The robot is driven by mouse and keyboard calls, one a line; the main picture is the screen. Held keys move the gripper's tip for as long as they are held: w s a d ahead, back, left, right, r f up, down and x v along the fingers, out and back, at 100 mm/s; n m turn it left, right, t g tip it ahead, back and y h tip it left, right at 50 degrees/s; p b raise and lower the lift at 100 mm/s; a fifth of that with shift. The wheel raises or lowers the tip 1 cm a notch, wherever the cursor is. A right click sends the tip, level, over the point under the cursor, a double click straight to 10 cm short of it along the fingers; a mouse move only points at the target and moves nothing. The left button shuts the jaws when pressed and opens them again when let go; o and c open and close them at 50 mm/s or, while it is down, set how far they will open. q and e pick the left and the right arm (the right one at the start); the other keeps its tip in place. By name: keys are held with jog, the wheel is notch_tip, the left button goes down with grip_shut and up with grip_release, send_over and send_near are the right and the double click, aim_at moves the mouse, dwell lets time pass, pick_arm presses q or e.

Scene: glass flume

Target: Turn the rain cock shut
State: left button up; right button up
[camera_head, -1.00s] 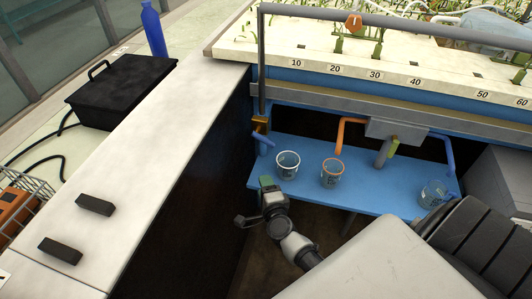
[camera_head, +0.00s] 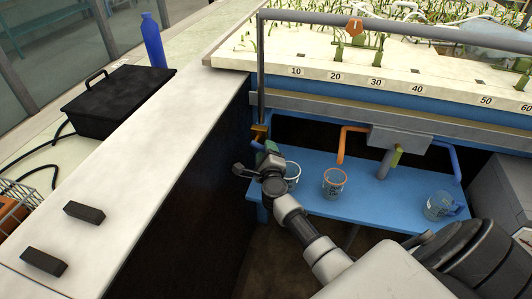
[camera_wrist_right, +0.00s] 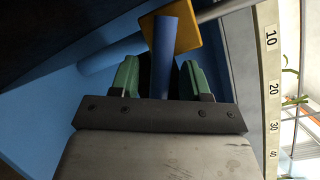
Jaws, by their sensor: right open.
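The rain cock is a brass-yellow block (camera_head: 259,131) at the foot of the grey upright pipe, left of the blue bench. In the right wrist view the brass block (camera_wrist_right: 208,25) is near the top, with a blue bar (camera_wrist_right: 164,45) that looks like its lever. My right gripper (camera_wrist_right: 160,72) is open, with one green finger on each side of this bar. I cannot tell whether either finger touches it. In the head view my right gripper (camera_head: 267,150) is just below the cock and hides most of the blue lever. My left gripper is not in view.
A blue bench (camera_head: 395,196) holds a white-rimmed cup (camera_head: 292,171), an orange-rimmed cup (camera_head: 334,182) and a blue-marked cup (camera_head: 440,206). An orange pipe (camera_head: 342,145) hangs above. A white ledge (camera_head: 150,150) runs along the left. The planted flume bed (camera_head: 400,75) is behind.

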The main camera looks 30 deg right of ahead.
jog(key=shift+w+d, duration=0.15)
jog(key=shift+w, duration=0.15)
grip_shut()
dwell(0.4)
